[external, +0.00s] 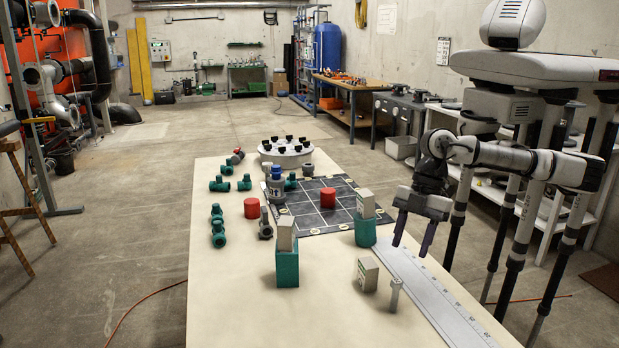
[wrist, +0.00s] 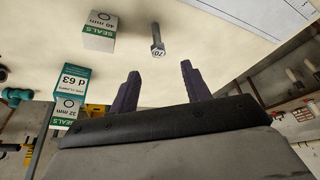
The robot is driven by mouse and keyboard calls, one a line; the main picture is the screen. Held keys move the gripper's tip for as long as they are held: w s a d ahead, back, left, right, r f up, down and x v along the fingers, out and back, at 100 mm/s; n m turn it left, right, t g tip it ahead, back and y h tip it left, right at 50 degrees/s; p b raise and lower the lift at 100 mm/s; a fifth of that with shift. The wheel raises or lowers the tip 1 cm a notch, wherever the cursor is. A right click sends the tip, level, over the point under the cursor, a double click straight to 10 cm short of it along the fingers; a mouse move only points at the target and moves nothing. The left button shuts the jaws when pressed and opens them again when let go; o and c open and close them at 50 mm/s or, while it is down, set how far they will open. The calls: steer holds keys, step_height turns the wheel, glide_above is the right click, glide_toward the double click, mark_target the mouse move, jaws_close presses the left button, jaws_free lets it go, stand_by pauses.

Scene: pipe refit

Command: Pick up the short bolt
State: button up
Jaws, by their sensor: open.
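A grey bolt (external: 396,294) stands upright near the front right of the table, and it is the only bolt I make out. In the wrist view the bolt (wrist: 157,42) shows a flat head with dark marking, ahead of the gap between the fingers. My gripper (external: 413,243) is open and empty, above the table's right side. Its fingers point down. In the wrist view the gripper's two dark fingers (wrist: 160,74) are apart, with the bolt beyond their tips and not touched.
A small 40 mm seals box (external: 367,275) stands left of the bolt. A teal box (external: 365,232) with a 32 mm seals box (external: 366,205) on it stands behind. A long steel ruler (external: 440,300) lies right of the bolt. Another teal box (external: 287,266) stands left.

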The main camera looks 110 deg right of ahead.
mark_target(397, 280)
steer(key=p+x, duration=0.1)
steer(key=x, duration=0.5)
steer(key=shift+w+f, duration=0.1)
steer(key=shift+w, duration=0.1)
steer(key=shift+p+x, duration=1.25)
steer(key=shift+x, duration=1.45)
steer(key=shift+d, duration=0.1)
jaws_close()
